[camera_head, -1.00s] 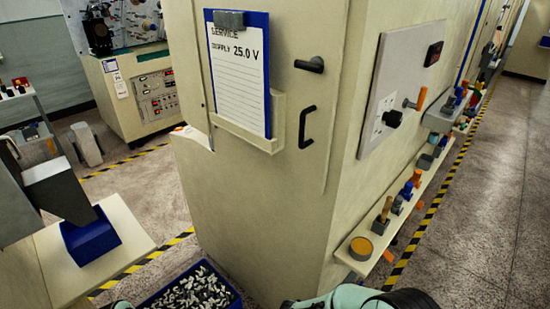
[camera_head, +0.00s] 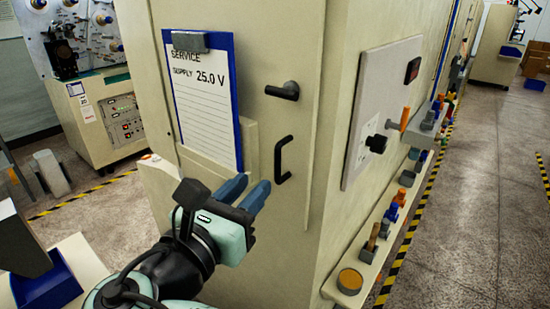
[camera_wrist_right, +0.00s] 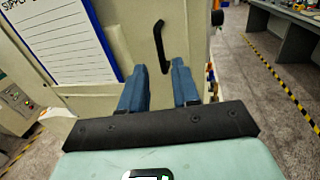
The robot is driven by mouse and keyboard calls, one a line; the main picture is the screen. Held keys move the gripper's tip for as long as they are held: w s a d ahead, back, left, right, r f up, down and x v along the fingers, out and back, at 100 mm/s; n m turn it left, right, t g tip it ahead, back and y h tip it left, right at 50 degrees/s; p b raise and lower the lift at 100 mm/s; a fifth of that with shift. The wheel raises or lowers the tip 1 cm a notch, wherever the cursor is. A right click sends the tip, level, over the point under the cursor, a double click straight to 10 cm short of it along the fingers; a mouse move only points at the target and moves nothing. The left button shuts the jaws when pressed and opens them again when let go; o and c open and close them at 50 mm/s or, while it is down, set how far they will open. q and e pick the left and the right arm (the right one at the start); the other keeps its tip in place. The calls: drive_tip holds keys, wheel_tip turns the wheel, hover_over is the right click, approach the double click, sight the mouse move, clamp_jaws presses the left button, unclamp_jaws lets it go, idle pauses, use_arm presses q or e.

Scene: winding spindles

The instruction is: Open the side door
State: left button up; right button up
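The side door (camera_head: 297,50) is the cream panel of the tall cabinet and looks closed. It carries a dark lever (camera_head: 283,91) and, below it, a black vertical pull handle (camera_head: 278,160), which also shows in the right wrist view (camera_wrist_right: 159,42). My right gripper (camera_head: 253,182) is open and empty, its two blue fingers pointing at the door just left of and below the pull handle. In the wrist view its fingertips (camera_wrist_right: 160,67) lie below the handle, with no contact visible. My left gripper is not in view.
A shelf (camera_head: 337,291) with small parts juts from the cabinet's right side. The right aisle floor (camera_head: 480,180) is clear.

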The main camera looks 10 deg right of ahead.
sight(276, 160)
drive_tip(key=x, duration=1)
drive_tip(key=shift+w+d, duration=0.15)
drive_tip(key=shift+w, duration=0.05)
clamp_jaws()
